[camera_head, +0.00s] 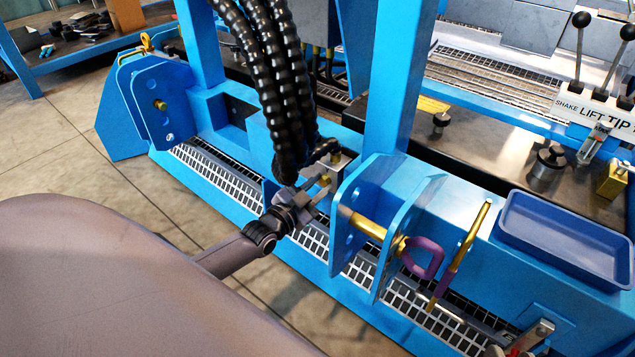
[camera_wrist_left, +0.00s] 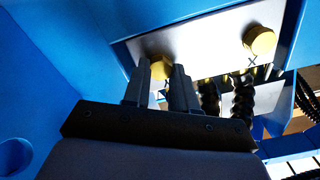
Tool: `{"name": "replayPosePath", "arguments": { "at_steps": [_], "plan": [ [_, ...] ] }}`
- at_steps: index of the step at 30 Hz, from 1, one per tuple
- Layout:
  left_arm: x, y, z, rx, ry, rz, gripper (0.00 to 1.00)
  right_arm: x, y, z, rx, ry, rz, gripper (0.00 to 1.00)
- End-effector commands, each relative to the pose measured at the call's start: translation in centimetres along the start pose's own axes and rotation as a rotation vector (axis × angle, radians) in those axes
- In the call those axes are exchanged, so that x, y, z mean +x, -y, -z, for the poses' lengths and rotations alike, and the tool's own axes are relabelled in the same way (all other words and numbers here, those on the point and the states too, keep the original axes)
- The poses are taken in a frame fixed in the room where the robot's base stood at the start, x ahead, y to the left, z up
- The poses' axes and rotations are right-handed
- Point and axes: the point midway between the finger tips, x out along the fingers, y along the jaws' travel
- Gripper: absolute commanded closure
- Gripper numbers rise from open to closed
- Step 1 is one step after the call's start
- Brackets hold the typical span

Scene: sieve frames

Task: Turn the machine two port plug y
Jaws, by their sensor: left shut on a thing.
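In the left wrist view a silver port plate (camera_wrist_left: 205,50) carries two round brass plugs. My left gripper (camera_wrist_left: 160,80) has its two dark fingers on the left plug (camera_wrist_left: 161,67), one on each side, shut on it. A small mark below this plug is partly hidden by the fingers. The right plug (camera_wrist_left: 260,40) stands free, with an X marked below it. In the head view my left gripper (camera_head: 318,186) reaches in to the silver port block (camera_head: 338,162), beside the blue bracket. The plug's turn angle cannot be told. My right gripper is not in view.
Thick black hoses (camera_head: 285,90) hang just behind my left gripper. A blue bracket (camera_head: 352,205) with a brass pin (camera_head: 368,226) and purple handle (camera_head: 424,257) stands close on its right. A blue tray (camera_head: 565,240) and levers (camera_head: 580,45) lie farther right.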

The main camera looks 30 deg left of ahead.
Motion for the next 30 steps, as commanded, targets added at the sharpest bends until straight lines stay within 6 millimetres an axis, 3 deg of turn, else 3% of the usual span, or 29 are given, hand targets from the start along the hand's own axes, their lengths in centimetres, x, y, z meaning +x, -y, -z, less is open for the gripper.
{"name": "replayPosePath", "arguments": {
  "at_steps": [15, 30],
  "plan": [
    [-0.1, -0.1, 0.0, 0.492, 0.003, -0.002, 1.0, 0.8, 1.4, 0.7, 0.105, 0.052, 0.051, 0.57],
    [-0.1, -0.2, -0.1, 0.927, 0.001, -0.001, 1.0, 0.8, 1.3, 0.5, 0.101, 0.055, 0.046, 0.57]
  ]
}}
